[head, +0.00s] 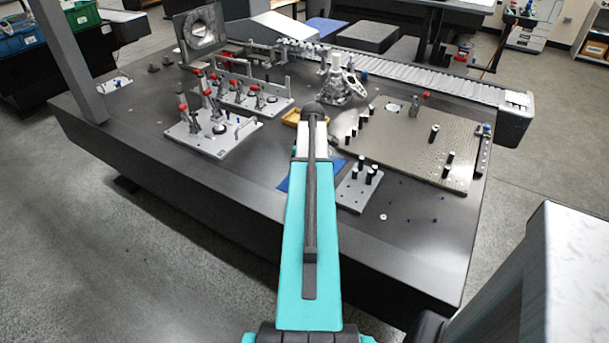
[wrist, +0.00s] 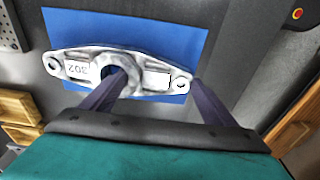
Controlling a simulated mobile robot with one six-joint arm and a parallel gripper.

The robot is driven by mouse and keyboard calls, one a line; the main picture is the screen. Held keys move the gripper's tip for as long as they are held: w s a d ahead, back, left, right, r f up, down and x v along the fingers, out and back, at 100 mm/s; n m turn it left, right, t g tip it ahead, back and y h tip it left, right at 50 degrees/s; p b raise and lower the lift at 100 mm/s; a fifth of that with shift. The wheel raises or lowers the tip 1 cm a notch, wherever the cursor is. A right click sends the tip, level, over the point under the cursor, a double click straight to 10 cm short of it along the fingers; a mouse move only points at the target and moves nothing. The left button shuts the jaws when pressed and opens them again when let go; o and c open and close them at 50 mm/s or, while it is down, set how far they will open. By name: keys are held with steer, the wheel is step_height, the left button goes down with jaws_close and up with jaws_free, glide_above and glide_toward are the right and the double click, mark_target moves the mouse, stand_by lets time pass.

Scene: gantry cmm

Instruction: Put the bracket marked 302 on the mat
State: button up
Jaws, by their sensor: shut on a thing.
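The bracket marked 302 (wrist: 146,72) is a pale grey metal casting with a round bore and a hole at each end. In the wrist view it lies across the blue mat (wrist: 186,38), with its left end reaching past the mat's left edge. My gripper (wrist: 157,80) is shut on the bracket, one finger at the bore and the other by the right end. Whether the bracket touches the mat or hangs above it, I cannot tell. In the head view my arm covers the bracket and much of the mat (head: 285,184).
A small grey plate with black pegs (head: 358,186) stands right of the mat, and a large perforated plate (head: 415,150) lies beyond it. Fixtures with red clamps (head: 213,130) stand to the left. A yellow tray (head: 291,117) and a metal casting (head: 342,88) are behind.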

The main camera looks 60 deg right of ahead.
steer(key=shift+f, duration=0.85)
steer(key=shift+f, duration=0.15)
steer(key=o, duration=1.5)
steer(key=shift+r, duration=0.2)
step_height(320, 180, up, 12)
steer(key=s+b, duration=0.1)
steer(key=shift+s+b, duration=0.2)
steer(key=shift+b, duration=0.15)
